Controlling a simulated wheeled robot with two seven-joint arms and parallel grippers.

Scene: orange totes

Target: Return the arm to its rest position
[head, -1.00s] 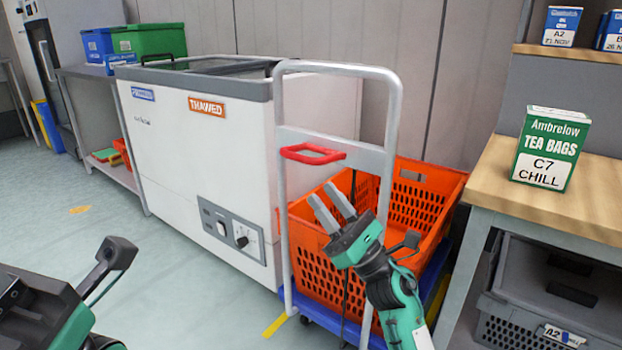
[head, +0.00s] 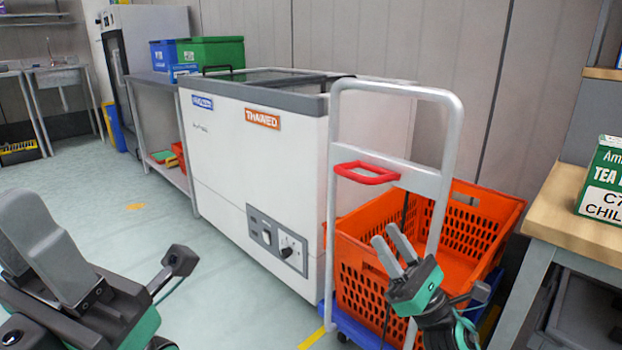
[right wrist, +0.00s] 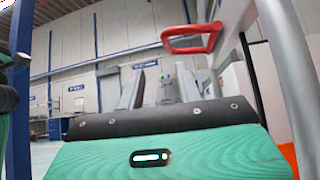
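My right gripper (head: 386,235) is raised in front of the orange tote (head: 455,225), with a visible gap between its two grey fingers and nothing between them. The gap also shows in the right wrist view (right wrist: 160,72). The cart's upright handle frame is close beside these fingers; I cannot tell the exact distance. My left gripper (head: 28,225) is at the lower left, partly cut off by the picture edge. Its large grey fingers overlap, so their gap is unclear. No object shows in it.
The tote sits on a blue cart (head: 355,330) with a grey frame and red handle (head: 367,173). A white freezer (head: 255,155) stands left of it. A wooden-topped bench (head: 560,215) with a green tea box (head: 603,185) is at right. Open floor lies at left.

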